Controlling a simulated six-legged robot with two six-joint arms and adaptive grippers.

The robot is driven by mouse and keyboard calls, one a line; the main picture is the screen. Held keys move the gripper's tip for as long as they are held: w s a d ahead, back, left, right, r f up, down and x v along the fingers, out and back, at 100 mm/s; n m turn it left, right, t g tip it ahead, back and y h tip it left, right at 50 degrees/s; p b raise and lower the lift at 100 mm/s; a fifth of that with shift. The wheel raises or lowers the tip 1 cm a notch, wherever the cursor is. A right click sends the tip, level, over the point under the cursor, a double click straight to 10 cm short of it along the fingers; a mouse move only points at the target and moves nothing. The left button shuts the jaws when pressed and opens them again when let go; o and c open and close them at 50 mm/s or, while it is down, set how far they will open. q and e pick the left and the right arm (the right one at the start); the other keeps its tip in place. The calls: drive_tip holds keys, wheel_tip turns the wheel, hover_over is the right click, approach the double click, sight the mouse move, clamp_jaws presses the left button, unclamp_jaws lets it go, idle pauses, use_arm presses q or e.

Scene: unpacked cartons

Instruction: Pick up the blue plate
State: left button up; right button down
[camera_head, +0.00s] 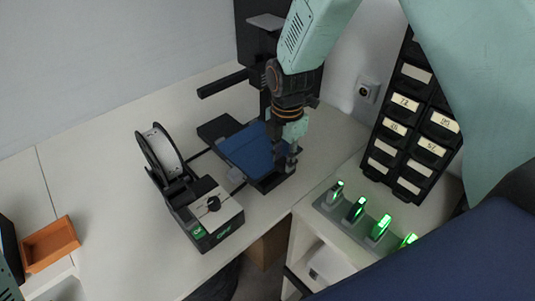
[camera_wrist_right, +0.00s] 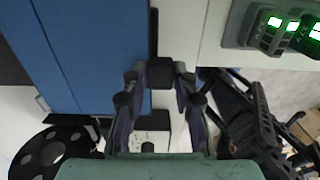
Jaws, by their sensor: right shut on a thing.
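The blue plate (camera_head: 248,150) lies on the black 3D printer's bed in the middle of the head view. It fills the upper left of the right wrist view (camera_wrist_right: 90,55). My right gripper (camera_head: 289,160) is at the plate's right edge, pointing down, and is shut on that edge. In the wrist view its two fingers (camera_wrist_right: 160,75) straddle a small dark piece at the plate's edge; the exact contact is partly hidden.
The printer's column (camera_head: 256,60) stands behind the plate. A white filament spool (camera_head: 163,150) and a black-and-white box (camera_head: 212,212) stand to the left. A shelf with green-lit devices (camera_head: 378,228) and black drawer bins (camera_head: 415,125) are to the right. An orange tray (camera_head: 50,244) lies far left.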

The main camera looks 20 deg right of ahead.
wheel_tip(320, 180, up, 10)
idle(0.7)
drive_tip(key=shift+s+f, duration=0.1)
